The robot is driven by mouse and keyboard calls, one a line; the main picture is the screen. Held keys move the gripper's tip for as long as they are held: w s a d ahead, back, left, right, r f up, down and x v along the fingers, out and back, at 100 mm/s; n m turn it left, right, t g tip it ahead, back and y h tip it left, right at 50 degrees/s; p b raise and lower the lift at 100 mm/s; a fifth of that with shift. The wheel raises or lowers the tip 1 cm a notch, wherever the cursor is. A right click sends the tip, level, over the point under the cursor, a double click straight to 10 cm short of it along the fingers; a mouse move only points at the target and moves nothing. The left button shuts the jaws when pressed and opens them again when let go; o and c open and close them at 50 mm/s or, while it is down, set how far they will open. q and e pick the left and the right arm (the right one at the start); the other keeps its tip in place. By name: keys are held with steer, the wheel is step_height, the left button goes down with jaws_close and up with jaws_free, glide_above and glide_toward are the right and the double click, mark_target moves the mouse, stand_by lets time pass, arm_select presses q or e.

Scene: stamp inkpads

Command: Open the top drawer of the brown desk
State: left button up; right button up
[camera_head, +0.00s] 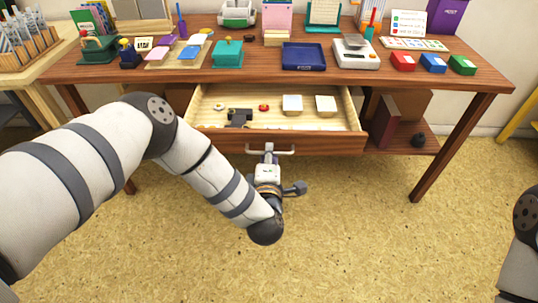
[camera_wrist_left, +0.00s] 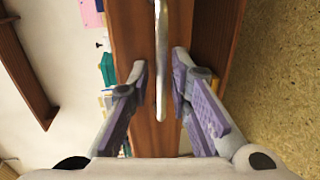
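The brown desk (camera_head: 460,91) stands ahead of me in the head view. Its top drawer (camera_head: 215,137) is pulled out toward me, and its pale wooden inside shows. A light metal handle (camera_head: 287,152) runs along the drawer front; it also shows in the left wrist view (camera_wrist_left: 161,75). My left gripper (camera_head: 268,153) is at the middle of the handle. In the left wrist view its fingers (camera_wrist_left: 158,72) stand apart, one on each side of the handle, with a gap visible on both sides. My right gripper is out of view.
The drawer holds two pale blocks (camera_head: 292,103), a dark item (camera_head: 238,115) and small red pieces. Inkpads, a blue tray (camera_head: 304,57) and a scale (camera_head: 355,55) stand on the desktop. The floor (camera_head: 340,230) in front is clear.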

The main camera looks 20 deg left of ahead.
arm_select(q)
steer(key=v, duration=1.2)
steer(key=shift+s+f, duration=0.1)
